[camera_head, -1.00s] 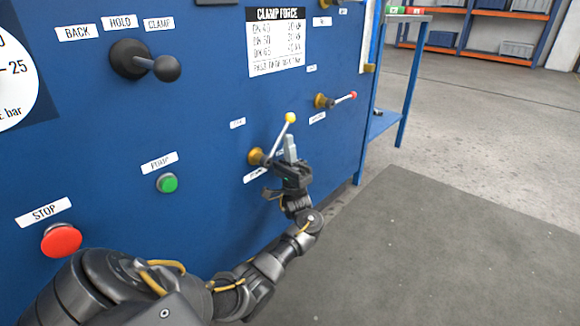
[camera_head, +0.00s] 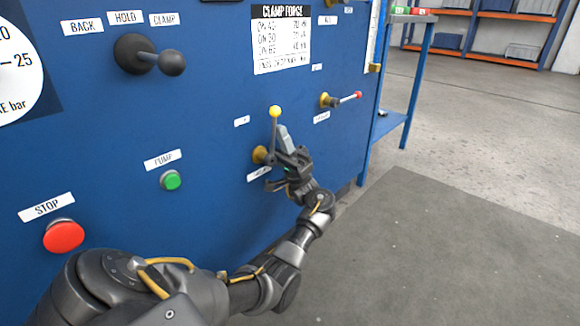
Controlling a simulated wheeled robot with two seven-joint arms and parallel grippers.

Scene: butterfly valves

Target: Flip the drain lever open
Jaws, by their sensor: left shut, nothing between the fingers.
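A lever with a yellow knob (camera_head: 275,111) rises nearly upright, leaning slightly right, from a brass valve body (camera_head: 260,155) on the blue panel. The small labels around it are too blurred to read surely. My left gripper (camera_head: 282,134) is shut and empty, its fingers pointing up just to the right of the lever rod. They look close against the rod, but contact is hard to tell. Part of the valve's right side is hidden by the gripper. My right gripper is not in view.
A second lever with a red knob (camera_head: 357,95) sticks out to the right, higher on the panel (camera_head: 210,100). A black ball handle (camera_head: 172,63), green button (camera_head: 171,180) and red stop button (camera_head: 64,236) are at left. Open floor lies right.

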